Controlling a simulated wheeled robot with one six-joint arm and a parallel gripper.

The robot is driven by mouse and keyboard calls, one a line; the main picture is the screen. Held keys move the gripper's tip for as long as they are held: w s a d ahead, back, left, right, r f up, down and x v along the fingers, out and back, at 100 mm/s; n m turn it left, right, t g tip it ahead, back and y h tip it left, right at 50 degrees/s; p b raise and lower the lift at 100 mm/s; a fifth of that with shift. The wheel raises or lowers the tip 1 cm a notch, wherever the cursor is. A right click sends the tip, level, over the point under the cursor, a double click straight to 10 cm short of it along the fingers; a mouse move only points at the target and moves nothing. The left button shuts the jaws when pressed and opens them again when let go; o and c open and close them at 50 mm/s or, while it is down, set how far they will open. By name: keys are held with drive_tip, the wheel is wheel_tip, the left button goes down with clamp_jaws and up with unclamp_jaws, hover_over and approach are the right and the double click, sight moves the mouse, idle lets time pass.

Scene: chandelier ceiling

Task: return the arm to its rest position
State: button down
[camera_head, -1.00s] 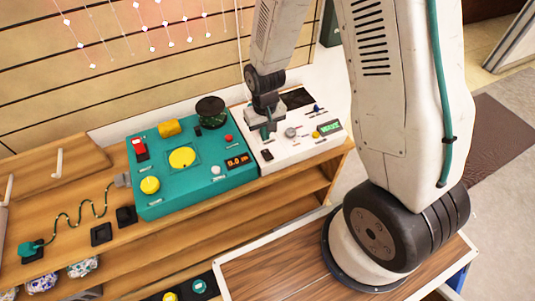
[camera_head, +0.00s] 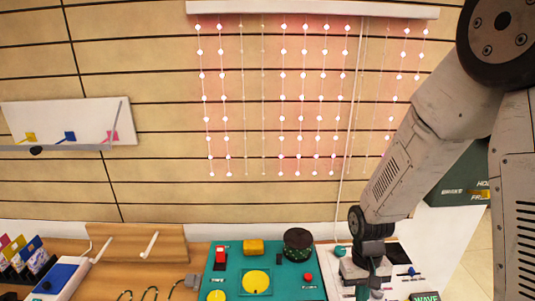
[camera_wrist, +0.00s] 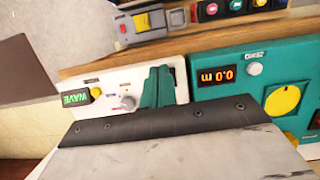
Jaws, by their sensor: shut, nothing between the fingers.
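My arm reaches in from the right in the head view, bent downward. My gripper (camera_head: 364,291) hangs low over the white control panel (camera_head: 402,262) on the bench. In the wrist view, the teal fingers (camera_wrist: 158,88) are together with nothing between them. They appear in front of the white panel (camera_wrist: 120,75), beside its grey knob (camera_wrist: 128,103) and green WAVE display (camera_wrist: 75,98). I cannot tell whether the fingertips touch the panel.
A teal control box (camera_head: 290,287) with a yellow button (camera_head: 256,281) stands left of the gripper. A cord with a teal knob (camera_head: 340,251) hangs close to the gripper. Strings of lights (camera_head: 283,100) hang on the slatted wall. A small shelf (camera_head: 60,125) is at left.

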drive_tip(key=s+d+r+t, duration=0.1)
drive_tip(key=s+r+t, duration=0.1)
drive_tip(key=s+r, duration=0.6)
drive_tip(key=s+d+r+t, duration=0.1)
drive_tip(key=s+r, duration=0.7)
drive_tip(key=r, duration=1.1)
drive_tip(key=shift+d+r+t, duration=0.25)
drive_tip(key=shift+d+t, duration=0.1)
drive_tip(key=shift+t, duration=0.15)
